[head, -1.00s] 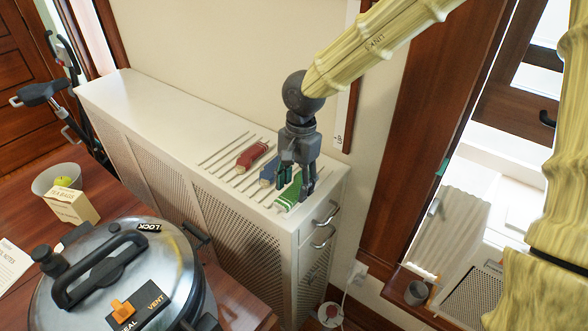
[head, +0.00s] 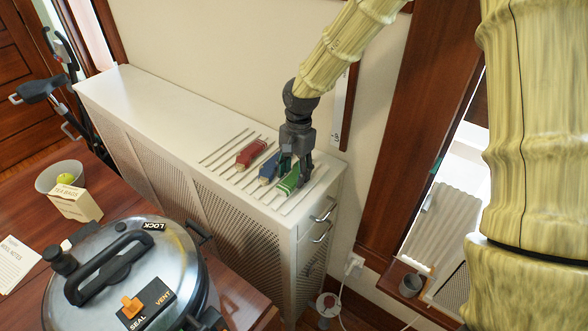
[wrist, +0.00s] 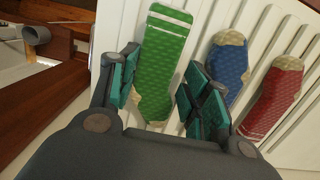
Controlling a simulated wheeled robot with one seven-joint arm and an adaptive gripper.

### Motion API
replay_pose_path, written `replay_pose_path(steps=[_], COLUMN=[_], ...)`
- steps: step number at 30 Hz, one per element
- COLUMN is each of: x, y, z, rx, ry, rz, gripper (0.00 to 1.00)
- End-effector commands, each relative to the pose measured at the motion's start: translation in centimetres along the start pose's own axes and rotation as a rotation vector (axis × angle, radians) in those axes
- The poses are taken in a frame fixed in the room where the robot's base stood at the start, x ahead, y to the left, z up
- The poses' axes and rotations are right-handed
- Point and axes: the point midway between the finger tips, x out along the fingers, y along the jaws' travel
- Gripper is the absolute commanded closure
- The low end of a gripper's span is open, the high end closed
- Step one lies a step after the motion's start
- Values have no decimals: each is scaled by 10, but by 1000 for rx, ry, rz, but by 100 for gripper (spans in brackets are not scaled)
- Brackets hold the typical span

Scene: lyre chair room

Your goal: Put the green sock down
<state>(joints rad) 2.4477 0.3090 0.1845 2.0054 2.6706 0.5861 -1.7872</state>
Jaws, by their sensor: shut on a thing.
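The green sock (head: 287,184) is on the slatted right end of the white cabinet top (head: 150,108), beside the blue sock. In the wrist view the green sock (wrist: 164,55) runs lengthwise between my fingers, with its white-striped cuff beyond them. My gripper (head: 295,170) points down at the sock and is shut on it; the wrist view shows its teal pads (wrist: 160,85) on either side of the sock's lower part. Whether the whole sock rests on the slats is hard to tell.
A blue sock (head: 268,169) and a red sock (head: 252,152) lie to the left on the slats. The cabinet top's left part is clear. A wall stands close behind. A pressure cooker (head: 125,275) is on the wooden table in front.

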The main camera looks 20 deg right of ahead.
Motion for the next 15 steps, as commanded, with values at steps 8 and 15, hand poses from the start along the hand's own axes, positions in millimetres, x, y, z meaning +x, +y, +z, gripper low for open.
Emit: replay_pose_path(steps=[8, 15], x=[1, 4], y=[0, 0], z=[0, 0], rx=[0, 0], ry=[0, -1], rz=[0, 0], gripper=[71, 43])
